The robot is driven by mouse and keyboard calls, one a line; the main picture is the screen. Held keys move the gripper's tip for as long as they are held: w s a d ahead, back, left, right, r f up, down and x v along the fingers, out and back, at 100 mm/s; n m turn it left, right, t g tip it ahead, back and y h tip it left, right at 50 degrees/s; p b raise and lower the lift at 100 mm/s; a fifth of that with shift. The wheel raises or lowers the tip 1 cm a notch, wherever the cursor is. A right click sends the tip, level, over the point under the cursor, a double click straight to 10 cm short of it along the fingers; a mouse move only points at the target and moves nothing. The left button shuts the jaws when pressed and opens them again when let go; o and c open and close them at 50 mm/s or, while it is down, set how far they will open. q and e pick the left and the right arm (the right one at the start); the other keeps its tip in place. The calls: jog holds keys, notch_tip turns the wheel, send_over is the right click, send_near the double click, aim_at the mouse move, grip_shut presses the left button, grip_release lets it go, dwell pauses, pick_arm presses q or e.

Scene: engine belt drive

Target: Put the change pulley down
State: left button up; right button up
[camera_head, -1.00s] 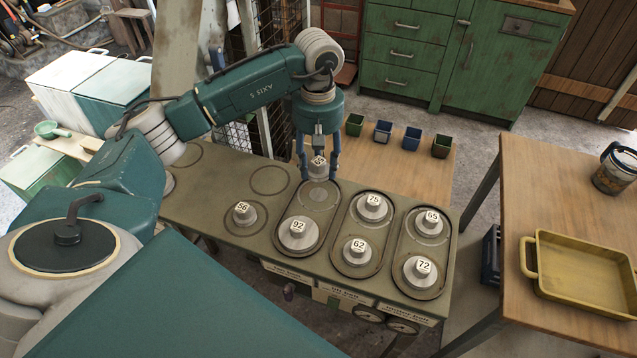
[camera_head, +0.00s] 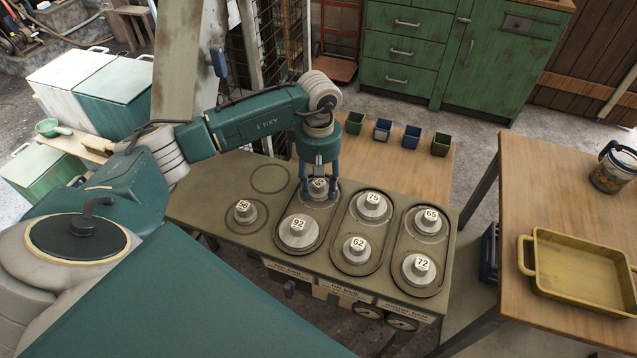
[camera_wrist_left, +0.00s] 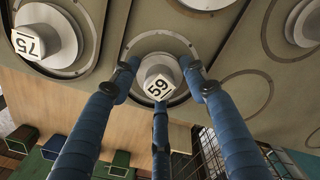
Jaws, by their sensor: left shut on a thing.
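My left gripper (camera_head: 319,192) points straight down over the far seat of the left oval recess on the bench. Its blue fingers are shut on the change pulley (camera_head: 318,184), a grey pulley whose knob is marked 59 in the left wrist view (camera_wrist_left: 158,77). The pulley is upright at the seat; I cannot tell whether it fully rests there. The pulley marked 92 (camera_head: 298,232) sits at the near end of the same recess. My right gripper is not in view.
Pulleys 75 (camera_head: 372,203) and 62 (camera_head: 356,248) share the middle recess; 65 (camera_head: 430,219) and 72 (camera_head: 420,268) share the right one. Pulley 56 (camera_head: 244,211) stands left, with an empty ring (camera_head: 270,178) behind it. A yellow tray (camera_head: 527,256) lies on the right table.

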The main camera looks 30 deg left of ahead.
aim_at(318, 182)
pick_arm(q)
jog(key=o, duration=1.2)
jog(key=shift+r+p, duration=0.3)
jog(key=shift+p, duration=0.1)
jog(key=shift+r+b, duration=1.2)
jog(key=shift+r, duration=4.65)
